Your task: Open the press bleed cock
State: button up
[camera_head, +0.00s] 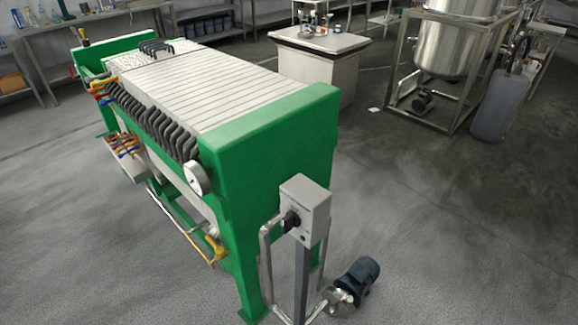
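The green filter press (270,135) with its pale plate pack (195,80) stands left of centre. A yellow-handled valve (216,248) sits low on its near side, by a pipe. Yellow, orange and red handles (103,92) show at the far left end of the plate row. More red and yellow handles (125,145) sit over a pale trough below them. A small dark fitting with a yellow top (82,36) stands at the far end frame. I cannot tell which is the bleed cock, nor whether any is open. My gripper is not in view.
A grey switch box (305,205) on a post stands before the press, with bent pipes and a blue motor pump (357,282) at floor level. A pale cabinet (325,65) and a steel tank (450,40) in a frame stand behind.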

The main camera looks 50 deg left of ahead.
aim_at(212, 243)
jog(key=k, duration=1.2)
jog(key=u, duration=1.95)
jog(key=i, duration=1.5)
jog(key=u, duration=0.05)
